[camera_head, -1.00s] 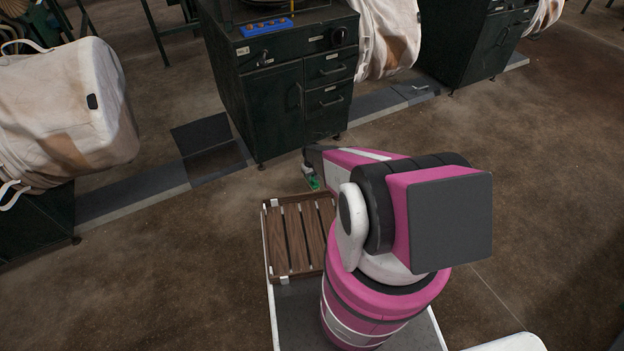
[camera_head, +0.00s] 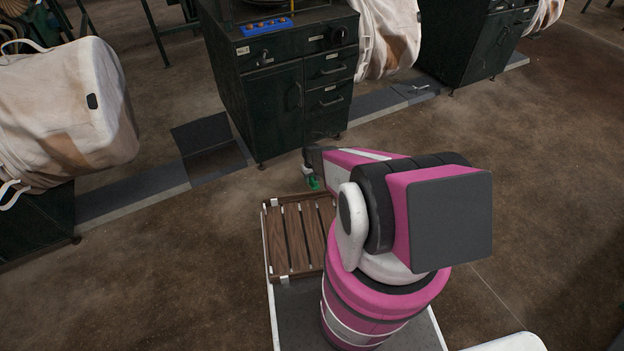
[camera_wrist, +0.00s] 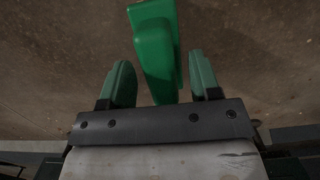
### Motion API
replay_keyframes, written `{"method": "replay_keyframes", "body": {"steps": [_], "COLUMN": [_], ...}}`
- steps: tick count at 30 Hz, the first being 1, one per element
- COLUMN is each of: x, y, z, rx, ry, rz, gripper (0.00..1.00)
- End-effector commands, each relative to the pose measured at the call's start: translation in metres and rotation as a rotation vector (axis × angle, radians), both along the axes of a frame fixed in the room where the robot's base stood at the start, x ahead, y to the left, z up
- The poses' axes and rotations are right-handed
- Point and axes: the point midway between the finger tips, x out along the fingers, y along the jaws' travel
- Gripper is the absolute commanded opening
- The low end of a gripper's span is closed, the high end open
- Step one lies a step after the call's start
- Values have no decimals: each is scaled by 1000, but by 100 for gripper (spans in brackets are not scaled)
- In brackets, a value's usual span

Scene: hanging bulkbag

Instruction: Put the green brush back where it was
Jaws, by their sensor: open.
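My gripper (camera_wrist: 162,75) is open, with one green-padded finger on each side of the brush. Narrow gaps show between the brush and both fingers. In the head view my gripper (camera_head: 308,168) is low, beyond the slatted tray and near the foot of the cabinet. A small green patch, likely the brush (camera_head: 314,184), shows just below it. I cannot tell whether the brush rests on the floor.
A slatted wooden tray (camera_head: 290,274) looks empty in its visible part; my arm covers its right side. A dark green cabinet (camera_head: 280,110) stands just behind my gripper, with a blue tray (camera_head: 265,27) on top. A white bulk bag (camera_head: 70,110) hangs left.

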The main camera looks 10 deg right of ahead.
Motion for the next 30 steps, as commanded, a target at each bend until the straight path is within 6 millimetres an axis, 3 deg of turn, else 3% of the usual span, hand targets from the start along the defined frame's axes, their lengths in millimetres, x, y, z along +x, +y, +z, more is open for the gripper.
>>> {"method": "replay_keyframes", "body": {"steps": [12,23,26,29,30], "x": [7,10,-1,-26,-41], "y": [3,4,4,3,3], "z": [79,120,151,211,240], "rx": [0,0,0,1,1], "ry": [-2,-1,-10,-28,-36], "rz": [0,-2,-19,-56,-77], "gripper": [57,57,57,57,57]}}
